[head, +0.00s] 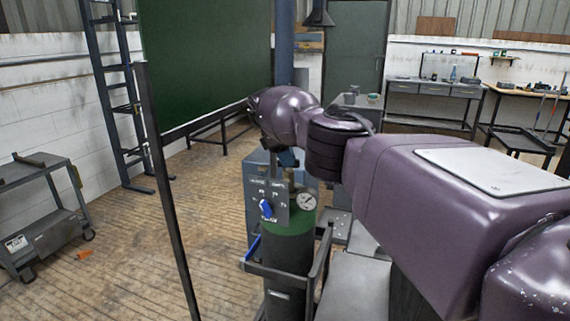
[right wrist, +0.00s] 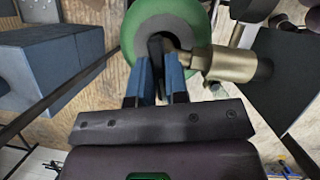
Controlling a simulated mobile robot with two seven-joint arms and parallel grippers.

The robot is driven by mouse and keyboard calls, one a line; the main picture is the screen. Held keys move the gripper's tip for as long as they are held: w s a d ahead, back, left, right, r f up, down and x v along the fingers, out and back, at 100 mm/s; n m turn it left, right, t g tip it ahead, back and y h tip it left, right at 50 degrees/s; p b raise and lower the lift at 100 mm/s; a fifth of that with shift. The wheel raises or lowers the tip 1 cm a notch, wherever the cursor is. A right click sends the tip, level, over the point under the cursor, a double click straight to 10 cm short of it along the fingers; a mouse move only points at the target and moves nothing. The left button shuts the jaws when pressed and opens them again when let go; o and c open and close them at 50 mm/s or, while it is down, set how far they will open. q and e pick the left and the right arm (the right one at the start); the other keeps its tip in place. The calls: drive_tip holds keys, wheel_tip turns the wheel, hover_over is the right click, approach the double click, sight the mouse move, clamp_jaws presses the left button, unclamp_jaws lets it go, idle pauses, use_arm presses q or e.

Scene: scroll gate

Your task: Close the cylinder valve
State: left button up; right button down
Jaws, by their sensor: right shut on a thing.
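The gas cylinder (head: 288,248) stands upright in the head view, dark below with a green shoulder. The green shoulder (right wrist: 137,28) also shows from above in the right wrist view. A round gauge (head: 307,201) and a grey plate with a blue knob (head: 266,208) are at its top front. A brass fitting (right wrist: 228,63) sticks out to the right in the right wrist view. My right gripper (right wrist: 159,72) points down over the cylinder top, its blue fingers shut on a dark valve part (right wrist: 156,50). The fingers hide much of this part. My left gripper is out of view.
A dark cart frame (head: 285,272) surrounds the cylinder. A dark upright post (head: 165,190) and a green screen (head: 205,65) stand to the left. A grey trolley (head: 42,215) is far left.

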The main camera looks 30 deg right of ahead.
drive_tip(key=shift+f+m+g+b, duration=0.3)
drive_tip(key=shift+m+b, duration=0.25)
drive_tip(key=shift+m, duration=0.35)
drive_tip(key=shift+r+m+y+b, duration=0.1)
drive_tip(key=shift+m+y+b, duration=0.2)
drive_tip(key=shift+m, duration=0.3)
drive_tip(key=shift+r, duration=0.15)
drive_tip(key=c, duration=1.1)
unclamp_jaws()
